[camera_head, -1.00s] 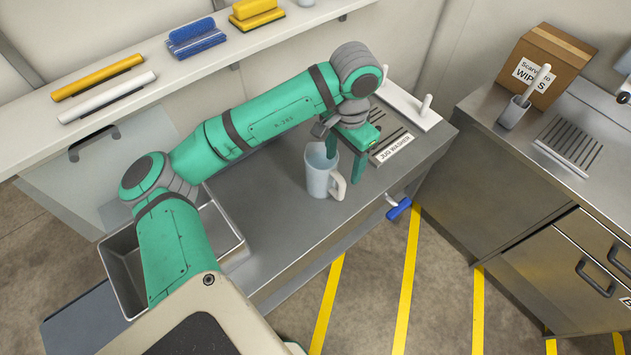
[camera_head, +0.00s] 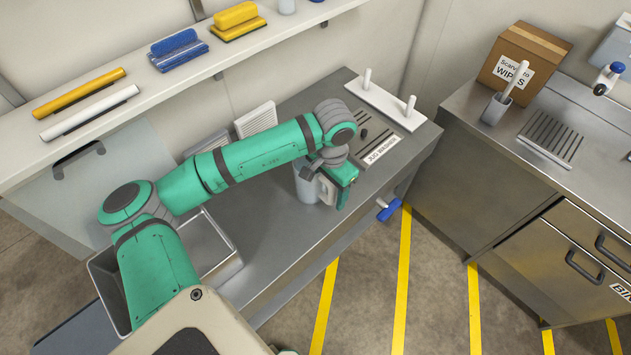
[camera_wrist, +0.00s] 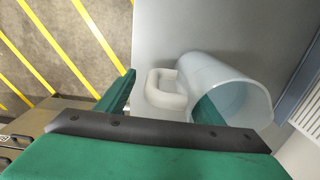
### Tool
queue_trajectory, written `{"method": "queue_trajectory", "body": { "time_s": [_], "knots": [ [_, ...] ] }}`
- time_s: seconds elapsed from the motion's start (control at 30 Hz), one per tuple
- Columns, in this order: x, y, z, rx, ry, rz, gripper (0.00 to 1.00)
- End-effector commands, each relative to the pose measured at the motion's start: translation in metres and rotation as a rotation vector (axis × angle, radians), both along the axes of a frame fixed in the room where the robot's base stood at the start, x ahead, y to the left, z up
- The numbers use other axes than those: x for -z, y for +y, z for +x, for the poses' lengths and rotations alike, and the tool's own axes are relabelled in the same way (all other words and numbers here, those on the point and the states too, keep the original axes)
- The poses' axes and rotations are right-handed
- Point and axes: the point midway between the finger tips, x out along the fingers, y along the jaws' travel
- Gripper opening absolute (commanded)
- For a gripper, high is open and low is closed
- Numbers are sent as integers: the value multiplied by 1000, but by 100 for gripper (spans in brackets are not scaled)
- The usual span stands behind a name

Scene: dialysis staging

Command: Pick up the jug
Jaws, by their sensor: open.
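The jug (camera_head: 305,188) is a pale, translucent blue-grey vessel with a whitish handle, standing on the steel counter. My gripper (camera_head: 335,192) is at its handle side, pointing down, and covers part of the jug. In the wrist view, the open mouth and wall of the jug (camera_wrist: 212,76) and its loop handle (camera_wrist: 165,92) show. My gripper (camera_wrist: 175,85) is open, with the handle and near wall between its fingers. One finger is outside the handle; the other shows at the jug's mouth, apparently inside it. Contact cannot be told.
A drain plate labelled jug washer (camera_head: 382,148) and a white board with pegs (camera_head: 385,103) lie beyond the jug. A sink basin (camera_head: 215,245) is at the left. A shelf (camera_head: 190,85) runs above the counter. A blue-handled valve (camera_head: 389,210) sticks out at the front edge.

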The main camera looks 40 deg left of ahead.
Motion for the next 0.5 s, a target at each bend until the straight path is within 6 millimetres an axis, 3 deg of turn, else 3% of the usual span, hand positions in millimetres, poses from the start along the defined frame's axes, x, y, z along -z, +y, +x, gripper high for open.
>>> {"method": "queue_trajectory", "body": {
  "time_s": [0.13, 0.4, 0.5],
  "knots": [
    [14, 2, -1, -4, 0, 0, 61],
    [18, -5, 4, 11, -1, 0, 61],
    [18, -6, 4, 13, -1, 0, 39]
  ]
}}
